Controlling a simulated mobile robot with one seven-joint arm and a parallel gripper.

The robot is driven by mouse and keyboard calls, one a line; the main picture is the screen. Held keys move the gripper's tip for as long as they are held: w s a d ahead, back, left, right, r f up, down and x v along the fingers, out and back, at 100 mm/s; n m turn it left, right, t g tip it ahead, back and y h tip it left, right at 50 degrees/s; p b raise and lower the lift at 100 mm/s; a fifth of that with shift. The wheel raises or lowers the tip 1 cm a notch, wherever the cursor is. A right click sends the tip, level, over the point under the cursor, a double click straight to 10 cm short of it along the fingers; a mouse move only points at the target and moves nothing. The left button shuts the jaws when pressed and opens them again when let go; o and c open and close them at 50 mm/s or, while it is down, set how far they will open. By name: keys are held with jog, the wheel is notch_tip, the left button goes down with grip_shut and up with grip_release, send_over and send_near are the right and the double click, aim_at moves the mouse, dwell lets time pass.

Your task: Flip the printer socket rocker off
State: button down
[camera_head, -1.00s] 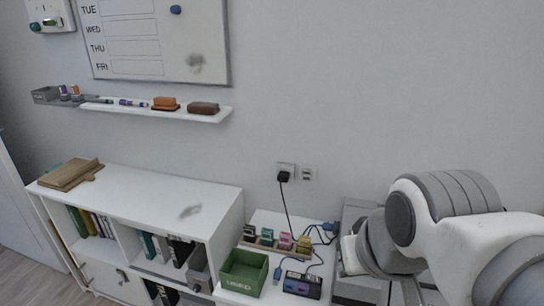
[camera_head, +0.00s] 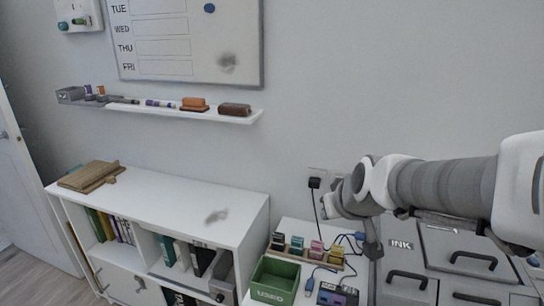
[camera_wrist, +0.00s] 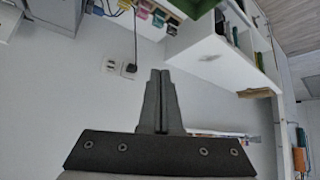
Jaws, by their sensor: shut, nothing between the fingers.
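A wall socket (camera_head: 318,172) with a black plug (camera_head: 314,183) and its cable is on the wall above the low white desk. My arm hides that second plate in the head view. The rocker is too small to make out, so its position cannot be told. My gripper (camera_wrist: 160,72) is shut and empty, apart from the socket. In the head view my arm's end is just right of the socket, its fingers unclear.
A grey drawer unit labelled INK (camera_head: 405,262) stands right. A white bookshelf (camera_head: 160,200) is left, under a wall ledge (camera_head: 215,116). The wall around the socket is bare.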

jog(key=w+d+f+n+t+h+b, duration=0.4)
jog(key=w+f+n, duration=0.2)
jog(key=w+f, duration=0.4)
jog(key=w+d+f+n+t+h+b, duration=0.4)
jog(key=w+f, duration=0.5)
jog(key=w, duration=0.4)
jog(key=shift+w+d+f+n+t+b, duration=0.35)
jog(key=shift+d+n+t+b, duration=0.4)
jog(key=shift+n, duration=0.25)
jog(key=shift+w, duration=0.1)
jog(key=b+x, duration=0.2)
jog(key=x, duration=1.2)
jog(key=shift+d, duration=0.1)
